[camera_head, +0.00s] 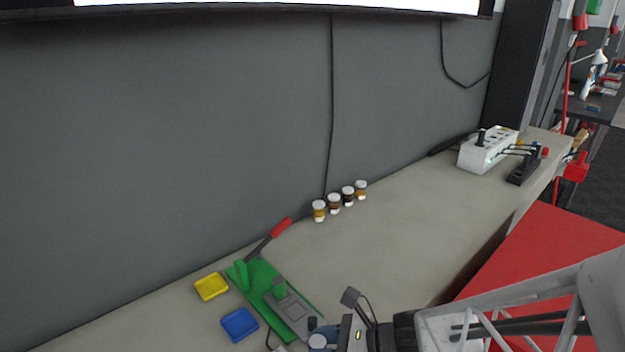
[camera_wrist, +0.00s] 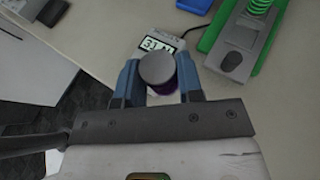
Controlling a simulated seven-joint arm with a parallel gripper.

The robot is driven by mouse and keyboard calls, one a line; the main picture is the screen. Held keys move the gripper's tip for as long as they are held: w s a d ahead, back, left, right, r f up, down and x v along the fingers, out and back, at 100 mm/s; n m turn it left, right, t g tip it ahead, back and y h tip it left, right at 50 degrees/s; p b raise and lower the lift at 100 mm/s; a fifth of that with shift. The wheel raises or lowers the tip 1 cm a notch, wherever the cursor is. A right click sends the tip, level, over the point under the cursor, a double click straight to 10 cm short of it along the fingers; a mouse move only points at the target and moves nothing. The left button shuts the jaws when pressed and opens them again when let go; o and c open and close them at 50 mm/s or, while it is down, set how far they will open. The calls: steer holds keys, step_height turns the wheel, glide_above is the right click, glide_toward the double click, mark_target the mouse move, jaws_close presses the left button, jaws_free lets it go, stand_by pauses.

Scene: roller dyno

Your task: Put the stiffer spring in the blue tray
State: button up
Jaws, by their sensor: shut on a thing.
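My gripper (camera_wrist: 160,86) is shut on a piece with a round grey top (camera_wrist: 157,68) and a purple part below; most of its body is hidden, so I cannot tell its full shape. In the head view my gripper (camera_head: 322,332) is at the bottom, right of the green press. A green spring (camera_wrist: 259,6) stands on the green press (camera_wrist: 268,42) in the wrist view; the press also shows in the head view (camera_head: 254,282), with a red-handled lever (camera_head: 281,228). The empty blue tray (camera_head: 239,324) lies left of the press.
An empty yellow tray (camera_head: 211,286) lies behind the blue one. A small digital display (camera_wrist: 161,45) sits behind my gripper, its digits partly hidden. Several capped jars (camera_head: 334,203) stand along the wall. A white device (camera_head: 487,148) is far right. The bench middle is clear.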

steer(key=shift+g, duration=0.3)
steer(key=a, duration=0.4)
steer(key=s+a+f, duration=0.1)
steer(key=a, duration=0.1)
steer(key=shift+a+f, duration=0.1)
steer(key=shift+s+a+f+n, duration=0.15)
steer(key=shift+s+a, duration=0.05)
steer(key=shift+a, duration=0.4)
steer(key=shift+s+a+f+n, duration=0.1)
steer(key=shift+s+a+n, duration=0.05)
steer(key=shift+a, duration=0.45)
steer(key=shift+w, duration=0.1)
glide_above(243, 326)
steer(key=shift+f, duration=0.75)
steer(key=shift+f, duration=0.1)
steer(key=shift+f, duration=1.65)
steer(key=shift+f, duration=0.15)
